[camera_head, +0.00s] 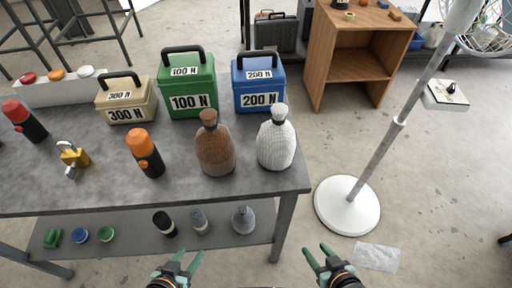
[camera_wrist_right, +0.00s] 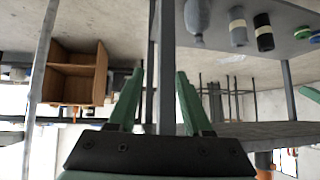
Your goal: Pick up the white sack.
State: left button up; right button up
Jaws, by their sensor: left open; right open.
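The white sack (camera_head: 276,143) stands upright on the grey table near its right edge, with a narrow tied neck and a ribbed, rounded body. My left gripper (camera_head: 186,258) is open and empty at the bottom of the head view, in front of the table. My right gripper (camera_head: 322,252) is open and empty, to the right of the table's front leg and below the sack in the picture. In the right wrist view my right gripper's green fingers (camera_wrist_right: 158,103) are apart with nothing held between them. The sack cannot be made out in the right wrist view.
A brown sack (camera_head: 214,150) stands just left of the white one. Blue (camera_head: 258,84), green (camera_head: 187,88) and tan (camera_head: 126,103) weight boxes stand behind. An orange-capped bottle (camera_head: 147,155) is further left. A white-based pole (camera_head: 347,205) stands right of the table.

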aim_at(276, 140)
jog(key=j, duration=0.65)
jog(key=k+j, duration=0.15)
jog(key=j, duration=0.5)
